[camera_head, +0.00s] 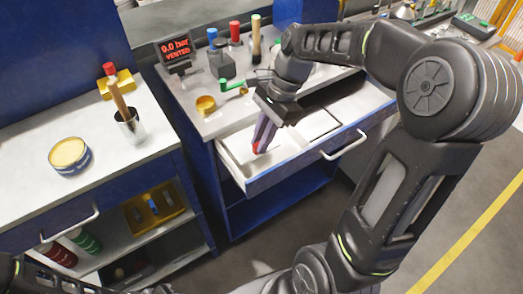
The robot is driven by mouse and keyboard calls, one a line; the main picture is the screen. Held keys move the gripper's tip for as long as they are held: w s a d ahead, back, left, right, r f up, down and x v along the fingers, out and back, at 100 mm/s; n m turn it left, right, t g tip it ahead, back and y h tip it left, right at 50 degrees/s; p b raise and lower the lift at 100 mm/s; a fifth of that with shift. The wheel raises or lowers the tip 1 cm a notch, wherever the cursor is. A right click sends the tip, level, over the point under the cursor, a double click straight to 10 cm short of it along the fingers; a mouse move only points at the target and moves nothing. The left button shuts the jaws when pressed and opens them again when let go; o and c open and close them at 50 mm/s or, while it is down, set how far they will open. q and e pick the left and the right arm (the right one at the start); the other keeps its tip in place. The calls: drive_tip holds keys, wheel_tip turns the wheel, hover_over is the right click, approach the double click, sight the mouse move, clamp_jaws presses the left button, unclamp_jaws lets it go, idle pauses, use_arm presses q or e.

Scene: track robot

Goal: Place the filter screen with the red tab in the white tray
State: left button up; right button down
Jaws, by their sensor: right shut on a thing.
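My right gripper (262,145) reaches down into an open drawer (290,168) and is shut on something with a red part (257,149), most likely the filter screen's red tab. The fingers hide most of it, and I cannot make out the screen's mesh. The drawer's inside is white, with a pale flat panel (315,124) to the right of the gripper. I cannot tell whether this is the white tray. Dark parts of my left arm show at the lower left edge, but its fingertips do not show.
On the counter above the drawer stand a display reading "0.0 bar VENTED" (175,49), a dark bottle (221,62) and a small brass cup (205,105). The drawer handle (345,145) sticks out in front.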

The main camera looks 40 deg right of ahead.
drive_tip(key=shift+f, duration=2.4)
drive_tip(key=c, duration=1.4)
unclamp_jaws()
drive_tip(key=shift+f, duration=0.15)
drive_tip(key=v, duration=1.2)
drive_tip(key=shift+p, duration=0.3)
